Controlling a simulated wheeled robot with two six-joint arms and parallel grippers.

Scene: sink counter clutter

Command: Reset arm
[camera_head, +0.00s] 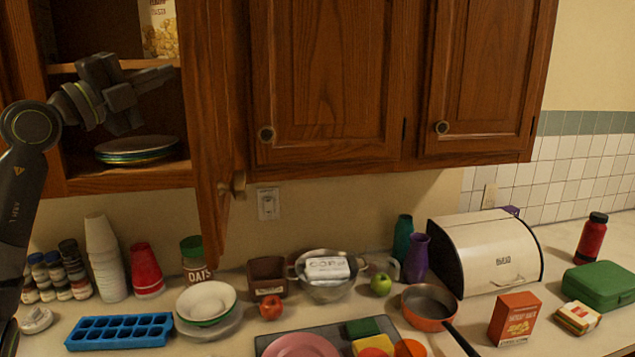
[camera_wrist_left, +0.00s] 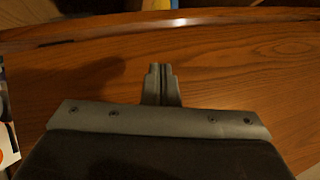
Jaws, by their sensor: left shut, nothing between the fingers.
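My left gripper (camera_head: 168,74) is raised at the open upper cabinet on the left, between its upper shelf and a stack of plates (camera_head: 137,150) on the cabinet floor. Its fingers are shut together with nothing between them. The left wrist view shows the closed fingertips (camera_wrist_left: 161,70) in front of a brown wooden surface (camera_wrist_left: 235,75); I cannot tell whether they touch it. My left arm rises along the left edge of the head view. My right gripper is not in view.
The open cabinet door (camera_head: 205,110) hangs right of the gripper. A food box (camera_head: 158,28) stands on the upper shelf. Below, the counter is crowded with white cups (camera_head: 104,260), a blue ice tray (camera_head: 120,332), bowls (camera_head: 206,300), a colander (camera_head: 327,290) and a bread box (camera_head: 490,250).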

